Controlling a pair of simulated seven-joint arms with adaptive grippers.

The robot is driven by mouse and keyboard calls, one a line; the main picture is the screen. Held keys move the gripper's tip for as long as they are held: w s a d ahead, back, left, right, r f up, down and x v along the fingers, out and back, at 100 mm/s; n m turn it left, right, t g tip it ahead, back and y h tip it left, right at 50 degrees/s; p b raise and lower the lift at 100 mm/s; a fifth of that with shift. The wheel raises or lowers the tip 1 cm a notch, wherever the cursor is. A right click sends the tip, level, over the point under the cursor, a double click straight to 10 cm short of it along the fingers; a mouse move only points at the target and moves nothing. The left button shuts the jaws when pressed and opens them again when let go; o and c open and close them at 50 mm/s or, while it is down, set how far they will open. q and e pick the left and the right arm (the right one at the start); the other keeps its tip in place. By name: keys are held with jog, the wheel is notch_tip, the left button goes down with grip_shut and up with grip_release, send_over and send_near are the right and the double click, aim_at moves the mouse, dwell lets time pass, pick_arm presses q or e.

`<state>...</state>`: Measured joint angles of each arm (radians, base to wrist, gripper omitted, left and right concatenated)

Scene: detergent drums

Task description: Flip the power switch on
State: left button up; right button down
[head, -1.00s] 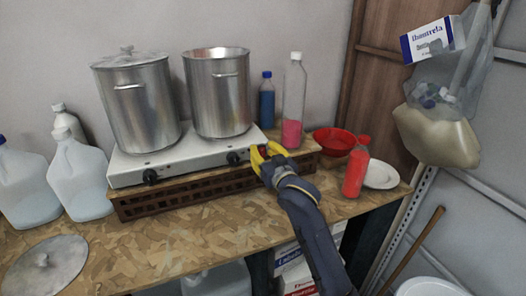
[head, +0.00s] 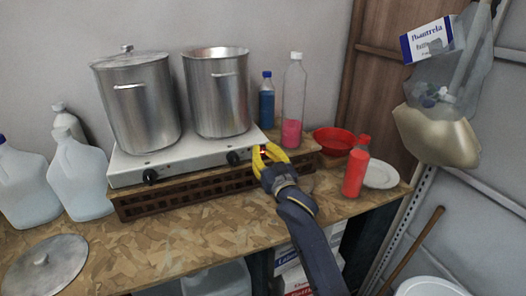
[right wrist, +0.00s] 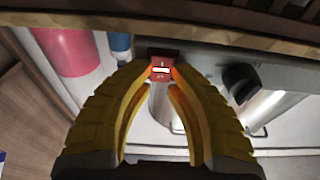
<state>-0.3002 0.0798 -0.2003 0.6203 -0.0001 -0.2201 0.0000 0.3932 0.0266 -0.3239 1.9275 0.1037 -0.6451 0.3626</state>
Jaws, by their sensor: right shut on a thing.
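The power switch (right wrist: 161,69) is a small red rocker with a pale, bright patch and an orange glow around it. It sits on the front panel of the white double hot plate (head: 195,158), to the right of the black knobs. My right gripper (head: 262,151) has yellow fingers and reaches the right front end of the hot plate. In the right wrist view its fingertips (right wrist: 161,82) come together at the switch, one on each side. In the head view the fingers mostly hide the switch. My left gripper is not in view.
Two steel pots (head: 140,105) stand on the hot plate. A pink bottle (head: 292,110) and a blue bottle (head: 266,105) stand behind the gripper. A red bottle (head: 355,170) and a red bowl (head: 335,140) are to the right. White jugs (head: 78,175) are at left.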

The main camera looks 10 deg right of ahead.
jog(key=shift+t, duration=0.5)
jog(key=c, duration=1.2)
grip_release()
jog(key=shift+c, duration=0.2)
jog(key=v, duration=0.7)
jog(key=shift+s, duration=0.3)
jog(key=shift+d+f, duration=0.1)
jog(key=shift+d, duration=0.05)
